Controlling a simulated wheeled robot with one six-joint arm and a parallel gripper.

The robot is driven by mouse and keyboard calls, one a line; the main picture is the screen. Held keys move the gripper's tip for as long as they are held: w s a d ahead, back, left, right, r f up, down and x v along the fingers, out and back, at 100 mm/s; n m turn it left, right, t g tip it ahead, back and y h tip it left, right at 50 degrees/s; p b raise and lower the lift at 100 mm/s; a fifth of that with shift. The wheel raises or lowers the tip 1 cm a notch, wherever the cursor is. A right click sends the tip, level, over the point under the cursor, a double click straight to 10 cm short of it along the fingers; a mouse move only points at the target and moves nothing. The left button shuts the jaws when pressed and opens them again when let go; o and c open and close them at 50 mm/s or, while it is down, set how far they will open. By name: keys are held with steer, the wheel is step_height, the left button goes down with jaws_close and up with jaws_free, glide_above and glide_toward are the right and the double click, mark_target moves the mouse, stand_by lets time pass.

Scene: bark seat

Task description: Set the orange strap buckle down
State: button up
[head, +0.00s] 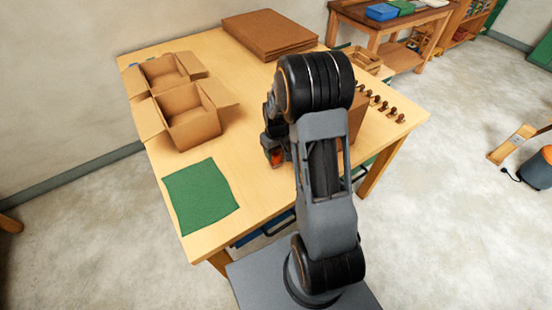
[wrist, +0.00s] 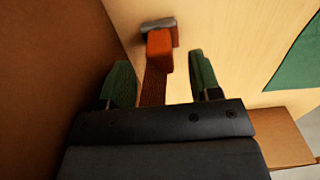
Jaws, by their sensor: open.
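The orange strap buckle (wrist: 158,48) shows in the wrist view, with a grey metal end and a darker orange strap running back between my fingers. It appears to lie on the light wood table (wrist: 225,30). My gripper (wrist: 160,72) is open, with one green-tipped finger on each side of the strap and a gap on both sides. In the head view a small orange patch of the buckle (head: 276,157) shows beside my gripper (head: 272,145), low over the table. My arm hides most of that spot.
A brown box (head: 357,112) stands right behind my arm. A green cloth (head: 200,196) lies at the table's front left. Open cardboard boxes (head: 190,120) stand at the left, and a stack of brown sheets (head: 268,35) lies at the back. Several small brown pieces (head: 383,105) line the right edge.

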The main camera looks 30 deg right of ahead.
steer(key=shift+f, duration=1.35)
jaws_close()
steer(key=shift+r, duration=0.1)
